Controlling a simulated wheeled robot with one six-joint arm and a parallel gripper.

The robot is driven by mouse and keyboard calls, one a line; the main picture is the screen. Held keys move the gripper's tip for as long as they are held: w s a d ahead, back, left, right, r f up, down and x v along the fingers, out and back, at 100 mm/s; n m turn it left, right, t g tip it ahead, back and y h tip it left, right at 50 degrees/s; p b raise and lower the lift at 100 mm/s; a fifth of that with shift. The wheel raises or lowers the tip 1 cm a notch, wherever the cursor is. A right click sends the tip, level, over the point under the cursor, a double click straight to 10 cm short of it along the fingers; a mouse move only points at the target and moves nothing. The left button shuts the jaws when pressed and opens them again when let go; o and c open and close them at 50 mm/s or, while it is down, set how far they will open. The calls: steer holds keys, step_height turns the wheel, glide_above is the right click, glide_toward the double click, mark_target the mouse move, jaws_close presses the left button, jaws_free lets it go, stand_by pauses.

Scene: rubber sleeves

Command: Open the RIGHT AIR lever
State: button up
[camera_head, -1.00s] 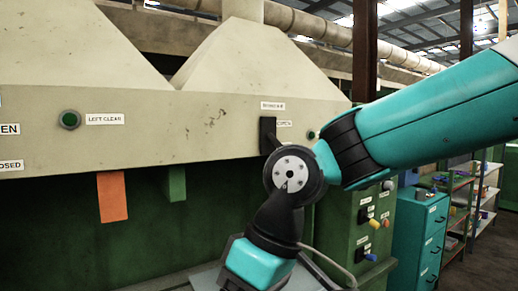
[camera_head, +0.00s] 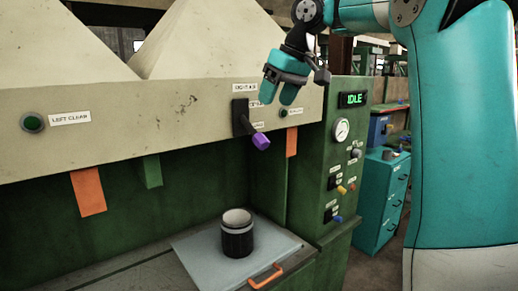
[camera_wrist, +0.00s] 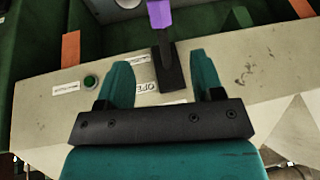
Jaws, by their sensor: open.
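The RIGHT AIR lever (camera_head: 260,141) has a purple grip and stands out from a black plate (camera_head: 240,117) on the beige panel. In the head view the grip points down and to the right, beside labels partly covered by my gripper. My gripper (camera_head: 275,98) is open and empty, above and to the right of the lever, apart from it. In the wrist view the purple grip (camera_wrist: 159,14) lies beyond the open fingers, and the black plate (camera_wrist: 170,68) shows between and past the fingertips (camera_wrist: 163,78). An OPEN label shows there, partly hidden.
A green button (camera_head: 283,113) sits right of the lever. Orange flaps (camera_head: 88,191) hang below the panel. A dark cylinder (camera_head: 237,235) stands on a grey tray (camera_head: 200,262) with an orange handle. A control box reading IDLE (camera_head: 353,99) stands at right.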

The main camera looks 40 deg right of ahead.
mark_target(259, 135)
steer(key=b+x, duration=0.3)
steer(key=x, duration=0.9)
steer(key=shift+s, duration=0.1)
jaws_close()
